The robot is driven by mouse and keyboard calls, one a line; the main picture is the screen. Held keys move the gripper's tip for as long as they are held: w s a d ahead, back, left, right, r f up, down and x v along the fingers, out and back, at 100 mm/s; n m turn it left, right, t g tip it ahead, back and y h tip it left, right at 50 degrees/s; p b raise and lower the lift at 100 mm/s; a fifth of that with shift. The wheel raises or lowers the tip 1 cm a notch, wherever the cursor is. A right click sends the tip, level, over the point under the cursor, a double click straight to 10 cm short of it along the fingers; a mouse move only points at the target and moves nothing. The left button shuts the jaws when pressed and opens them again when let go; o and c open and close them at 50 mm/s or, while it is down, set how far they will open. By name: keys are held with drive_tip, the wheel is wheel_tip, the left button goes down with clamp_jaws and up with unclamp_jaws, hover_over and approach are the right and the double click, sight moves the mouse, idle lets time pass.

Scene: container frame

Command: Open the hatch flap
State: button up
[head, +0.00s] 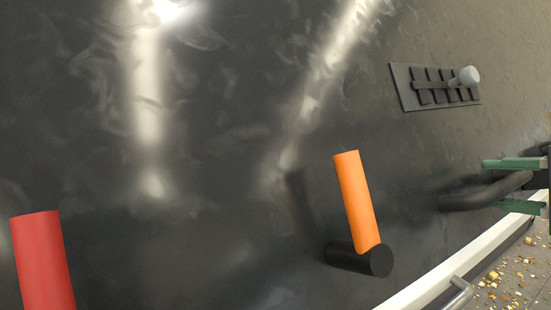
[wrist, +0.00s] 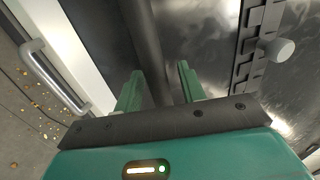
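A dark bar handle (head: 468,198) sticks out at the right of a large dark, glossy panel (head: 230,120), which may be the hatch flap; I cannot tell for certain. My gripper (head: 490,185) is open, with one green finger above the bar and one below it. In the wrist view the bar (wrist: 146,45) runs between the two fingers of my gripper (wrist: 160,72), with a gap visible at the right finger. Firm contact does not show.
An orange lever (head: 357,200) on a black pivot (head: 358,258) and a red handle (head: 43,262) stand out from the panel. A slotted latch (head: 437,88) with a grey knob (head: 469,76) is at upper right. A metal handle (wrist: 54,78) and crumbs lie beyond the white edge (head: 450,265).

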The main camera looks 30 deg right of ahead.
drive_tip(key=v, duration=1.3)
drive_tip(key=shift+s, duration=0.4)
drive_tip(key=shift+r, duration=0.1)
